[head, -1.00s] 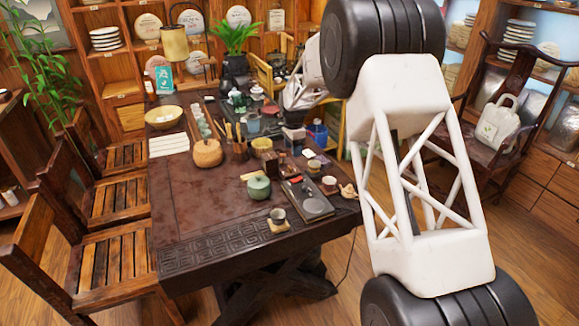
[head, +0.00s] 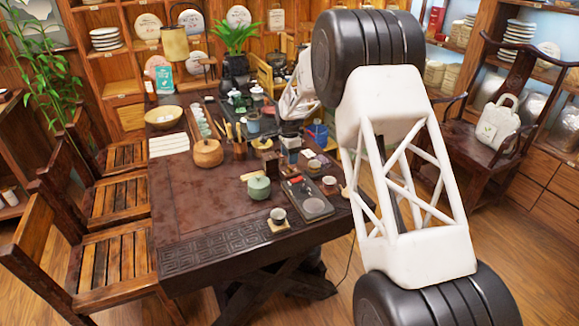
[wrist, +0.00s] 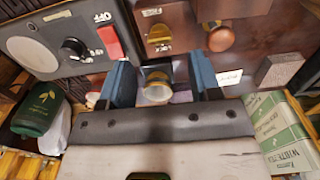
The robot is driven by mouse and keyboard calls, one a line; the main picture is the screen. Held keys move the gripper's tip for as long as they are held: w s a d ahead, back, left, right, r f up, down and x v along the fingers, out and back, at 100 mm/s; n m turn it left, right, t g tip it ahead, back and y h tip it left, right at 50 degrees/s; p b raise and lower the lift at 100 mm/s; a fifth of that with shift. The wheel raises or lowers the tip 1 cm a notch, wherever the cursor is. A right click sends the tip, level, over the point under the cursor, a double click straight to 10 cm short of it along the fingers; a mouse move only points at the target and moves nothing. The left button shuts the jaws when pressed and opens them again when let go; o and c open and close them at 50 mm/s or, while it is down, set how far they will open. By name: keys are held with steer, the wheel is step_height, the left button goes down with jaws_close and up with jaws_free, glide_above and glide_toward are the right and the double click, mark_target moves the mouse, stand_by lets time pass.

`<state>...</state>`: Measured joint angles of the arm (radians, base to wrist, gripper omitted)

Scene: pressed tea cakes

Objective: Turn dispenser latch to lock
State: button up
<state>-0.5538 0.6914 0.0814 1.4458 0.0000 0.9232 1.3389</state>
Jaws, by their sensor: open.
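In the wrist view, a small brass latch (wrist: 159,34) sits on a dark reddish-brown surface, with small pale labels above and below it. The latch lies beyond the fingertips, roughly in line with the gap. A small round tan-rimmed cup-like thing (wrist: 157,82) shows between the fingers; I cannot tell whether it touches them. In the head view, my gripper (head: 290,152) is over the table's right side, and the latch cannot be made out.
A round copper-coloured knob (wrist: 220,37) is right of the latch. A black panel (wrist: 65,45) with a dial and red switch is at left. Green-and-white boxes (wrist: 280,130) stand at right. The dark table (head: 195,205) has clear room at front left; a green pot (head: 259,187) stands nearby.

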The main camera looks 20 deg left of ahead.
mark_target(289, 167)
steer(key=shift+f, duration=2.6)
steer(key=c, duration=0.9)
